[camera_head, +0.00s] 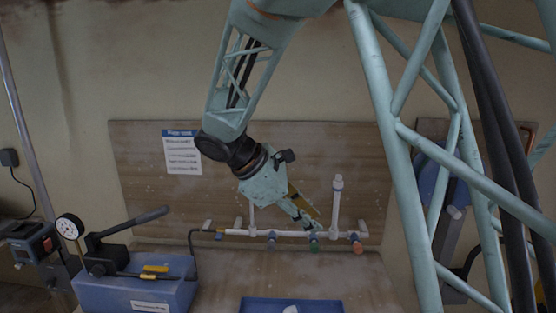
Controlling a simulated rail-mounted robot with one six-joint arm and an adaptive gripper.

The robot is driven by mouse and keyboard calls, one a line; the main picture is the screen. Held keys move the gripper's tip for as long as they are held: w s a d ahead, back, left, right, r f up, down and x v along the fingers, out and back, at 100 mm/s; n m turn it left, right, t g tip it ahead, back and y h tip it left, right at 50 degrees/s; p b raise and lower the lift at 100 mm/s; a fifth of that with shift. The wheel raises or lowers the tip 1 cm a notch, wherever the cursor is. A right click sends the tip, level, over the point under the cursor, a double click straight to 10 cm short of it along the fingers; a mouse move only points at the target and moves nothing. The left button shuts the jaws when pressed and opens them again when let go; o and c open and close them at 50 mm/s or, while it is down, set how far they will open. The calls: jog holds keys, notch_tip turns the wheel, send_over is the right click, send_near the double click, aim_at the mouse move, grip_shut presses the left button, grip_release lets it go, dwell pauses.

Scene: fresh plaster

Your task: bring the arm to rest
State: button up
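My arm comes down from the top of the view and bends at a black wrist joint. My gripper (310,221) points down and to the right, in front of a wooden backboard (150,200). Its tips overlap a white pipe run (240,232) with coloured fittings in the picture. I cannot tell whether they touch the pipe or whether the fingers are apart. A yellowish part shows beside the fingers; what it belongs to is unclear.
A white upright pipe (336,205) stands just right of my gripper. A blue pump box (135,291) with a lever (135,224) and round gauge (69,227) stands at left. A blue tray (262,304) sits at the bottom edge. A notice (182,154) hangs on the backboard.

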jog(key=s+d+r+m+g+y, duration=0.1)
jog(key=s+d+r+m+y, duration=0.45)
jog(key=s+d+m, duration=0.75)
jog(key=s+a+r+m+t+y+b, duration=0.1)
jog(key=s+m, duration=0.3)
jog(key=s, duration=2.3)
jog(key=shift+s+a+r+t+y, duration=0.25)
jog(key=shift+r+t+y, duration=0.25)
jog(key=shift+r+y, duration=0.2)
jog(key=shift+o, duration=1.1)
jog(key=shift+w, duration=0.1)
